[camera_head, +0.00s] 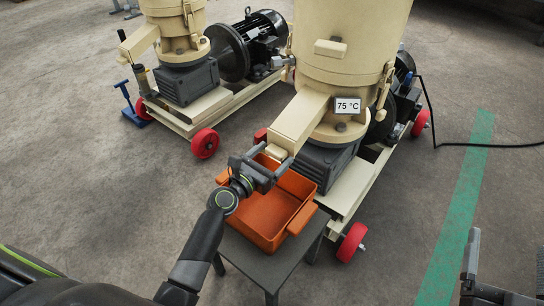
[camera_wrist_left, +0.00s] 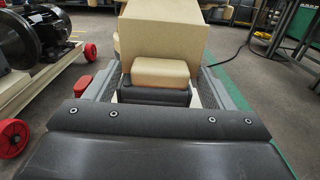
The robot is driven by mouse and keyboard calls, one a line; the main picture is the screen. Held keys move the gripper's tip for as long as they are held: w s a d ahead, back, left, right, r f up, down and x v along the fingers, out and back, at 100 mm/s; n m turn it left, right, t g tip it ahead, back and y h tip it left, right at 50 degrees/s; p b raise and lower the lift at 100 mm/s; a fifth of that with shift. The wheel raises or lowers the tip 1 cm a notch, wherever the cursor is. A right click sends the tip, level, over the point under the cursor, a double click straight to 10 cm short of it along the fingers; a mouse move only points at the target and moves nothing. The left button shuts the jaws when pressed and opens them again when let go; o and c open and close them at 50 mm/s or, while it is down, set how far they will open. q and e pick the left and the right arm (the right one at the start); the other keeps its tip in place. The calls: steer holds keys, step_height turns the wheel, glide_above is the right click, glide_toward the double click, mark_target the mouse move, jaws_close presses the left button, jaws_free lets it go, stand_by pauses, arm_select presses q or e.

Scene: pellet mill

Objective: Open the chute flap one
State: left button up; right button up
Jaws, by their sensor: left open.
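The beige chute (camera_head: 301,118) slopes down from the near pellet mill toward an orange bin. A small beige block at the chute's lower end, which looks like the flap's grip (camera_wrist_left: 160,72), shows in the left wrist view in front of the larger chute box (camera_wrist_left: 163,32). My left gripper (camera_head: 272,160) is open at the chute's mouth, above the bin. Its two fingers stand on either side of the small block, with a visible gap at each side. The flap itself is mostly hidden by the gripper. Part of my right gripper (camera_head: 490,282) shows at the lower right edge, cut off.
The orange bin (camera_head: 300,215) sits on a dark grey stool (camera_head: 262,265) under the chute. The mill carries a 75 °C display (camera_head: 347,106) and has red wheels (camera_head: 351,242). A second mill (camera_head: 185,80) stands at the upper left.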

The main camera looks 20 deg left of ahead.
arm_select(q)
steer(key=c, duration=1.4)
